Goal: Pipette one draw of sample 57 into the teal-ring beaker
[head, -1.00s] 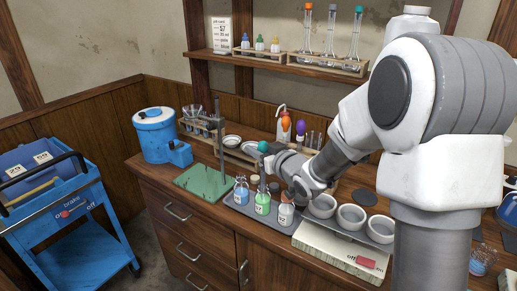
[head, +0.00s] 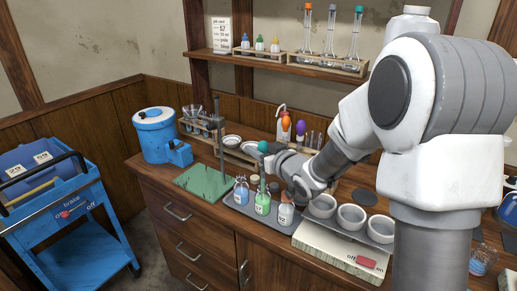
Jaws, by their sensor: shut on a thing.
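My gripper (head: 268,161) is shut on a pipette with a teal bulb (head: 263,146). The pipette points down over the green-liquid bottle (head: 263,204); I cannot tell whether its tip is inside the neck. A blue-liquid bottle (head: 241,191) stands to the left and a bottle with reddish contents (head: 286,214) to the right, all on a grey tray (head: 233,208). Their labels are too small to read surely, so I cannot tell which is sample 57. A small beaker with blue marks (head: 479,263) stands at the lower right; no teal ring is clear on it.
Several white bowls (head: 351,217) stand on a grey tray right of the bottles, behind a pale switch box (head: 335,250). A green board with a stand (head: 203,182) is at left. Orange and purple bulbs (head: 300,127) stand behind my gripper. My arm hides much of the right side.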

